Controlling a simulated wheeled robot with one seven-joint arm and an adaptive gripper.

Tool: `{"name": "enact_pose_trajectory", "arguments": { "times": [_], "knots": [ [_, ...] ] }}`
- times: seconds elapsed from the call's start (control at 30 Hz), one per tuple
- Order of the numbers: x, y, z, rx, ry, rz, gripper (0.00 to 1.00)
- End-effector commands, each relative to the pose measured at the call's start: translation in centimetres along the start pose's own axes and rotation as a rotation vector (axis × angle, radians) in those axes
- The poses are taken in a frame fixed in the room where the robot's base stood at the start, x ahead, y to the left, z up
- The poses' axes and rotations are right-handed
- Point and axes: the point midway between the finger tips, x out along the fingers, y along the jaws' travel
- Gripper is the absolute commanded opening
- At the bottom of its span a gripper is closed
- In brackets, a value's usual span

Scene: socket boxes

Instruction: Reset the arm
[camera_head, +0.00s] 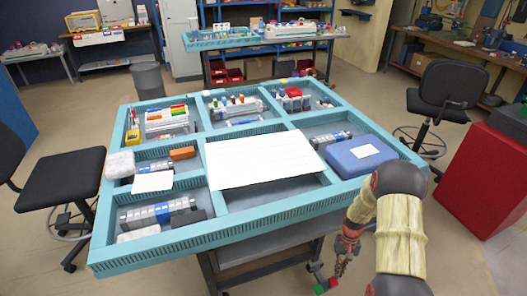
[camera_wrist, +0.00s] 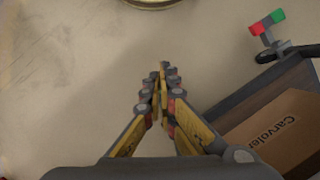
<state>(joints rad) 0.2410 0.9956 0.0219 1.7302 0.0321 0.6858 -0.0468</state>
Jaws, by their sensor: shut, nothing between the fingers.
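My arm (camera_head: 400,225) comes in at the lower right of the head view and bends down beside the table's front right side. My gripper (camera_head: 343,262) hangs low there, off the tabletop, partly behind my forearm. In the wrist view my gripper (camera_wrist: 162,72) points over the bare floor. Its fingers are together and nothing is between them.
The teal compartment table (camera_head: 262,212) holds a white sheet, a blue case (camera_head: 361,155) and several socket boxes. A red cabinet (camera_head: 485,180) and a black chair (camera_head: 445,95) stand to the right. A cardboard box (camera_wrist: 270,135) lies at the wrist view's lower right.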

Motion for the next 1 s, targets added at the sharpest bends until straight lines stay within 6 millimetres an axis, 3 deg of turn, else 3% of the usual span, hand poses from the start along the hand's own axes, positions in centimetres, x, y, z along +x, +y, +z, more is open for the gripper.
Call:
{"name": "enact_pose_trajectory", "arguments": {
  "times": [0.03, 0.2, 0.5, 0.7, 1.0],
  "knots": [
    [-2.5, -0.4, 1.0, -0.005, 0.009, 0.003, 0.00],
    [-9.5, -1.5, 4.6, -0.015, 0.030, 0.010, 0.00],
    [-19.6, -3.2, 12.2, -0.042, 0.090, 0.024, 0.00],
    [-25.0, -4.2, 17.6, -0.062, 0.148, 0.031, 0.00],
    [-30.9, -5.2, 25.7, -0.099, 0.260, 0.038, 0.00]
  ]
}}
